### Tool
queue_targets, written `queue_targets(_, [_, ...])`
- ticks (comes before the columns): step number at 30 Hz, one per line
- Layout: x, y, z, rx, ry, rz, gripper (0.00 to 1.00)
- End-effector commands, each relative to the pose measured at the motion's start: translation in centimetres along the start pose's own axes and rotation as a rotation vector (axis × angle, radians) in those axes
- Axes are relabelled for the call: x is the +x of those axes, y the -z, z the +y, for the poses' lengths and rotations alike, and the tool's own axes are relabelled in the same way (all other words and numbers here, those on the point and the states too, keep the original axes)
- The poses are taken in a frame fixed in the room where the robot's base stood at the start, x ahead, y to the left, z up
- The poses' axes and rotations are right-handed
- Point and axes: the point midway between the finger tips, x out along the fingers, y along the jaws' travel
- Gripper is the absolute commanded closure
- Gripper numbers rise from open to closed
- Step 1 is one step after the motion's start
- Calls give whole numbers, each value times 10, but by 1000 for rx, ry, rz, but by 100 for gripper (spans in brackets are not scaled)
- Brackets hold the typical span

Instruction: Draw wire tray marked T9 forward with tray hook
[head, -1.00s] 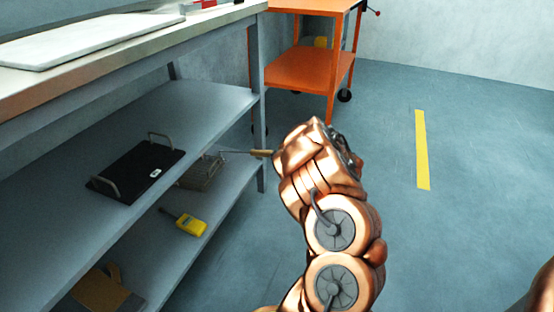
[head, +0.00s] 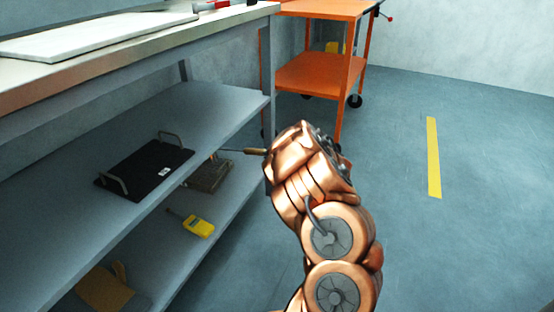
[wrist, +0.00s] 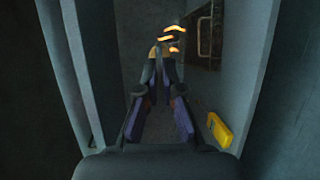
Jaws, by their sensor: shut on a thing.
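The wire tray (head: 208,175) is a grey mesh tray on the lower shelf, partly hidden behind the upper shelf's edge. No T9 mark on it is legible. The tray hook (head: 255,151) has a wooden handle and a thin metal rod pointing left toward the tray. My gripper (wrist: 161,75) is shut on the handle, at the right, open side of the shelves. My wrist hides the fingers in the head view. The hook's far tip is hidden or too small to tell whether it touches the tray.
A black tray with two handles (head: 145,170) lies on the upper shelf (head: 215,105). A yellow device (head: 198,227) and a brown item (head: 104,288) are on the lower shelf. An orange cart (head: 310,72) stands behind; the floor at the right is clear.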

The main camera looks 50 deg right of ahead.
Motion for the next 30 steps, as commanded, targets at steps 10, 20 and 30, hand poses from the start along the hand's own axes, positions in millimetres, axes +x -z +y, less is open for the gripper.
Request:
queue_targets(10, [26,10,4,-1,1,1,100])
queue_targets(20, [35,13,-19,2,1,-1,100])
queue_targets(30, [39,15,-45,1,1,-1,100])
